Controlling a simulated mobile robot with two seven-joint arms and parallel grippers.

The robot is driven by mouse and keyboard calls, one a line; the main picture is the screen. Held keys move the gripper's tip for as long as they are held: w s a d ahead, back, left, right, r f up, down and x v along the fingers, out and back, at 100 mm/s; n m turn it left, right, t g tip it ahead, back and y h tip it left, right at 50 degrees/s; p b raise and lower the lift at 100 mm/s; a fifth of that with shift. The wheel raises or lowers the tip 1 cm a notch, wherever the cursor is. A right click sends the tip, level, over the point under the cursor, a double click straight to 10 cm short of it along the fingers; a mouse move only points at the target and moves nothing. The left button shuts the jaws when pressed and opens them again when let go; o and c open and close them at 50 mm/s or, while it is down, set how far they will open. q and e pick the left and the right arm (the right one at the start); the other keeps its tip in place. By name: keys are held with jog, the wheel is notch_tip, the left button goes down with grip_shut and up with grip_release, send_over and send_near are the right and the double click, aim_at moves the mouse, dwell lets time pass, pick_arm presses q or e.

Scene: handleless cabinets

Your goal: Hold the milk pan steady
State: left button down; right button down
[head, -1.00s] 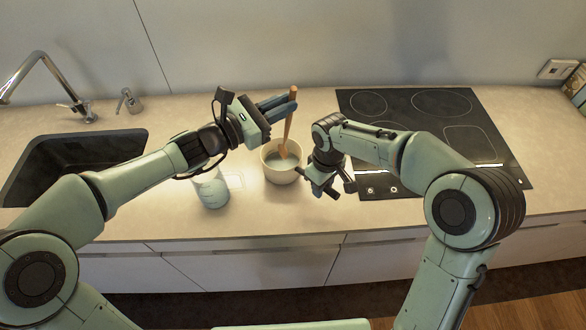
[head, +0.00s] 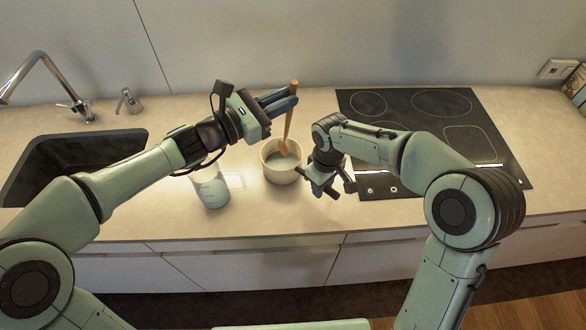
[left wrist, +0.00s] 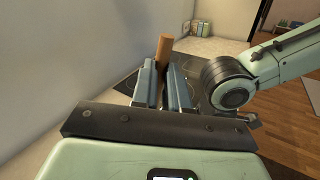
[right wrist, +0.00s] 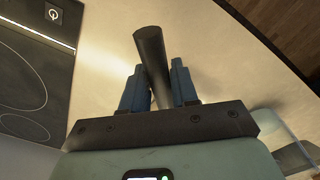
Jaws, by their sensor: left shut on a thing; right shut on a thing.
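The milk pan (head: 281,176) is a cream-white pot standing upright on the counter, with pale bluish liquid inside. A wooden utensil (head: 288,128) stands tilted in it, its lower end in the pan. My left gripper (head: 286,98) is above the pan, shut on the utensil's upper handle; the left wrist view shows the wooden handle (left wrist: 162,55) between the fingers. My right gripper (head: 328,186) is low at the pan's right side. In the right wrist view it is shut on a dark round pan handle (right wrist: 151,50). My right wrist hides the handle's joint in the head view.
A clear jug (head: 211,191) with pale liquid stands left of the pan, below my left forearm. A black cooktop (head: 440,125) is to the right. A sink (head: 80,155) with faucet and a soap dispenser (head: 130,103) are at left. The counter's front edge is close.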

pick_arm(q)
notch_tip(320, 180, up, 5)
jog(key=shift+f, duration=0.1)
dwell(0.3)
pick_arm(e)
jog(key=c, duration=0.8)
grip_release()
jog(key=shift+r, duration=0.1)
